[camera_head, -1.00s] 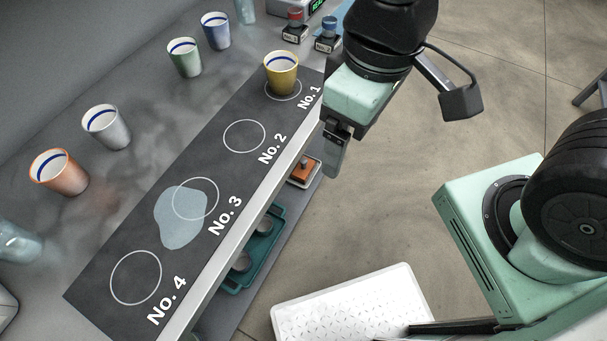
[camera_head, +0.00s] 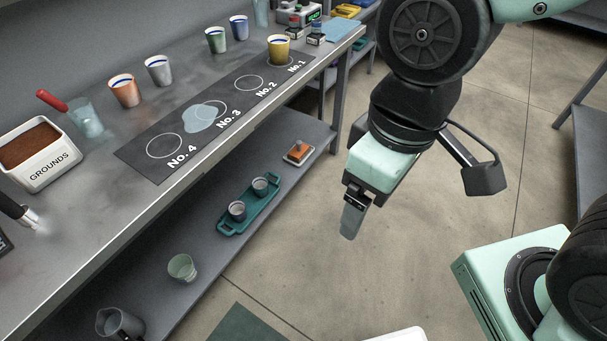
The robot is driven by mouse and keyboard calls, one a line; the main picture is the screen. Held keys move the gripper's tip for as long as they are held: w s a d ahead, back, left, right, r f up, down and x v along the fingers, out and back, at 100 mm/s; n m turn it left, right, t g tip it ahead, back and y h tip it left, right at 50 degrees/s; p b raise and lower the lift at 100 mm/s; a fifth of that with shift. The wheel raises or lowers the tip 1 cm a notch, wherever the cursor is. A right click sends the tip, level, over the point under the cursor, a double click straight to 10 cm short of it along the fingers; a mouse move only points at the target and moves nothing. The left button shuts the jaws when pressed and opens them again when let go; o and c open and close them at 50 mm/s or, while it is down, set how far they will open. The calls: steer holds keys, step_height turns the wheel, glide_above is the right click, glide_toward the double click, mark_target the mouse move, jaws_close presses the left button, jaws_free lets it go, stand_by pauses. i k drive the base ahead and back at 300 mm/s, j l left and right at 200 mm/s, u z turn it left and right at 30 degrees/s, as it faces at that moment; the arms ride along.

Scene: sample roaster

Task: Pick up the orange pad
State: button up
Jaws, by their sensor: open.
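The orange pad (camera_head: 300,148) is a small orange block in a pale tray (camera_head: 290,158) on the grey lower shelf under the counter. My gripper (camera_head: 351,223) hangs over the open floor to the right of the shelf, apart from the pad and nearer to the camera. Its jaws are open and nothing shows between them. The finger seen points down; the other finger is mostly hidden by it.
A teal tray (camera_head: 222,229) with two cups stands on the lower shelf (camera_head: 210,210), left of the pad. The counter edge (camera_head: 215,157) overhangs that shelf. A glass (camera_head: 182,267) and a metal jug (camera_head: 119,324) stand farther along.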

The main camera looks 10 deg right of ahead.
mark_target(298, 154)
steer(key=k, duration=0.25)
steer(key=i+z, duration=0.2)
steer(key=i, duration=0.35)
steer(key=i+z, duration=0.2)
steer(key=i, duration=0.35)
steer(key=i+z, duration=0.15)
steer(key=i, duration=0.45)
steer(key=i+j+z, duration=0.2)
steer(key=i, duration=0.3)
